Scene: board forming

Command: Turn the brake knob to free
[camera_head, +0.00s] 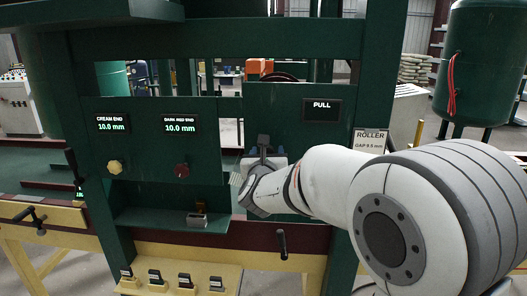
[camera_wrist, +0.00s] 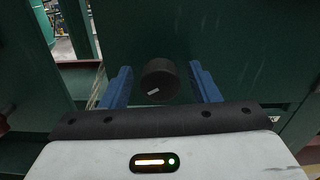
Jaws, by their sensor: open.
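The brake knob (camera_wrist: 159,80) is a round black knob with a short white mark low on its face, on a dark green panel in the wrist view. My gripper (camera_wrist: 160,70) is open, with one blue finger on each side of the knob and a visible gap on both sides. In the head view my gripper (camera_head: 266,152) is in front of the green panel below the PULL display (camera_head: 322,109). The knob is hidden there behind my gripper and arm. No label for the knob's positions can be read.
A cream knob (camera_head: 115,167) and a dark red knob (camera_head: 181,170) sit left on the panel under displays reading 10.0 mm. A small shelf (camera_head: 170,221) juts out below them. A black handle (camera_head: 282,244) and several small switches (camera_head: 170,279) are lower down.

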